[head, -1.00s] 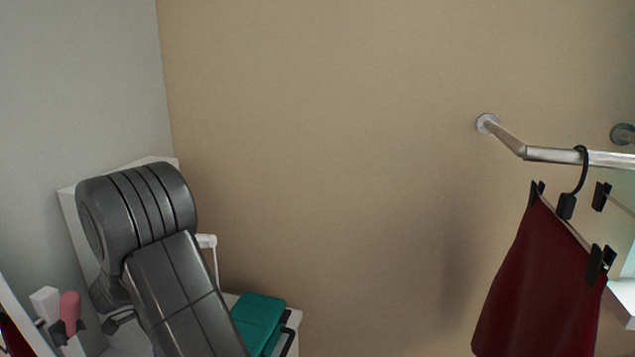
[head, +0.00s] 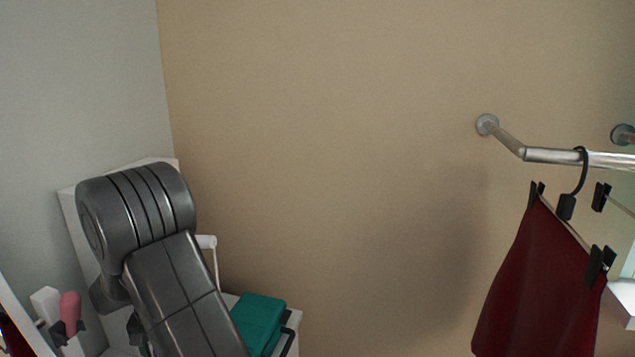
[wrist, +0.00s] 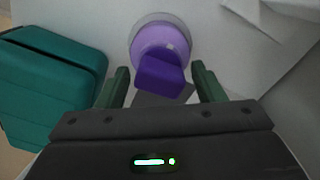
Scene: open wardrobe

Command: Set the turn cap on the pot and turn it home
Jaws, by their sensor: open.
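A purple turn cap (wrist: 160,43) with a raised grip tab (wrist: 161,76) shows at the upper middle of the wrist view. A pale, translucent round rim (wrist: 158,16) shows around its far side; it looks like the pot, but the cap hides most of it. I cannot tell how far the cap is turned. My gripper (wrist: 160,84) is open, with one dark green finger on each side of the tab and a visible gap to both. In the head view my arm hides the cap and pot.
A teal case (wrist: 45,85) lies left of the cap; it also shows in the head view (head: 257,313) on a white surface. White and pink items (head: 69,310) stand at lower left. A dark red garment (head: 540,285) hangs from a metal rail (head: 565,156) at right.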

